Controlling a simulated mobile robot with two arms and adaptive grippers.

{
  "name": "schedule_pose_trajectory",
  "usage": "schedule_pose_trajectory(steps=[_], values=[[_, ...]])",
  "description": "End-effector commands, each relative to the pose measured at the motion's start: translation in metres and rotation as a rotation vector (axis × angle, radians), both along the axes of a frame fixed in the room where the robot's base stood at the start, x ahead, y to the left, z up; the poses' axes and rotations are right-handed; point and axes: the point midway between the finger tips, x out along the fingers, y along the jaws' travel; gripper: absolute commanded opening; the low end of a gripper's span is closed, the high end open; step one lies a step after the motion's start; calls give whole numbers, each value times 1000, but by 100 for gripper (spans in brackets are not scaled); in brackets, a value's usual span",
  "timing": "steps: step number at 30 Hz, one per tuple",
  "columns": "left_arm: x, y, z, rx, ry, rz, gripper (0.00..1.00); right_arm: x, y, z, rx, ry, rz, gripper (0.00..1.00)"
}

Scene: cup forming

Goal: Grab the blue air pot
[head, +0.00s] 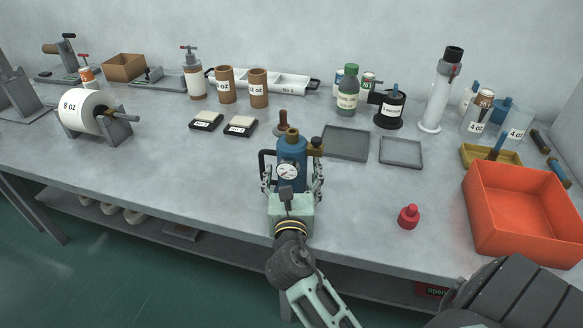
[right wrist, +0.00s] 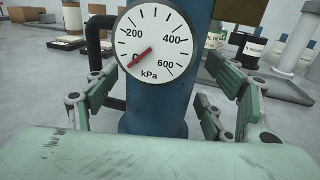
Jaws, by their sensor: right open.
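The blue air pot (head: 292,152) stands upright on the table near its front edge, with a white round gauge on its front and a black handle on its left. In the right wrist view the pot (right wrist: 155,100) fills the middle, and its gauge needle points near 0 kPa. My right gripper (head: 292,180) is open, with one finger on each side of the pot's body. In the right wrist view gaps show between the fingers and the pot. My left gripper is not in view.
Two grey trays (head: 346,143) lie behind right of the pot. A plunger-like tool (head: 283,125) stands close behind the pot.

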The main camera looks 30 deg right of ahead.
Motion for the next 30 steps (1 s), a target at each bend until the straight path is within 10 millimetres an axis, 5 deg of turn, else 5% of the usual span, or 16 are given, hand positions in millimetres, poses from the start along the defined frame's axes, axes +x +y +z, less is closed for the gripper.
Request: schedule_pose_trajectory(steps=[4,30], values=[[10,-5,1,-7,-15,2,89,0,0,0,0,0,0,74],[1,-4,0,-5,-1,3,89,0,1,0,-1,1,1,0]])
